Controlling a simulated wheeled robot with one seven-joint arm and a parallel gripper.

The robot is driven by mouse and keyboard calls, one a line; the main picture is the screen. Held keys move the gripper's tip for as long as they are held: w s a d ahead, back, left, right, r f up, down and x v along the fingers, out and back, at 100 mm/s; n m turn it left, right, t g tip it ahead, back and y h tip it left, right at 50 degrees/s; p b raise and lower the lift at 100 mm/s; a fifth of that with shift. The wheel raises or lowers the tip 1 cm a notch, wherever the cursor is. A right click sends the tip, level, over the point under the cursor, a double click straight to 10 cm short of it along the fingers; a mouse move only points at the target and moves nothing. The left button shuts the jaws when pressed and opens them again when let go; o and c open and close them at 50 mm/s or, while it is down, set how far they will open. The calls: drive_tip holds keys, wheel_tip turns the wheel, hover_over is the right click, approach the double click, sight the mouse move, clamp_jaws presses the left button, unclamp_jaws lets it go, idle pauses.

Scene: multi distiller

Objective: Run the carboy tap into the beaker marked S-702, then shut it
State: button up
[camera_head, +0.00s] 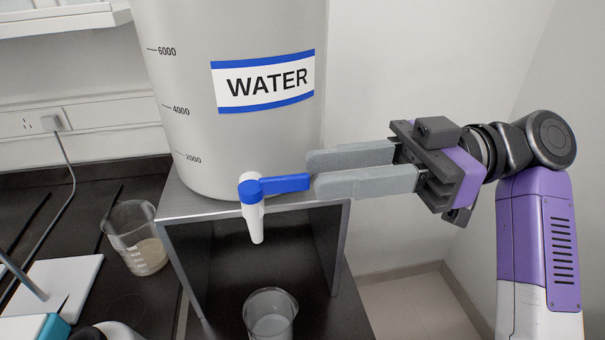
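The carboy (235,140) is a large pale vessel labelled WATER, standing on a metal stand. Its white tap (254,222) points down, and its blue lever (283,185) is turned sideways to the right. No stream shows under the spout. A glass beaker (270,318) stands below the tap, cut off by the bottom edge; no S-702 mark is readable on it, and its fill is unclear. My gripper (313,172) is open, its two grey fingers apart, with the tips at the lever's right end. I cannot tell whether they touch it.
Another glass beaker (138,241) with pale contents stands on the dark bench at left. A white stand base (60,287) with a rod is at lower left. The metal stand (345,240) has side walls around the space under the tap.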

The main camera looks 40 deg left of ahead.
drive_tip(key=shift+v, duration=1.45)
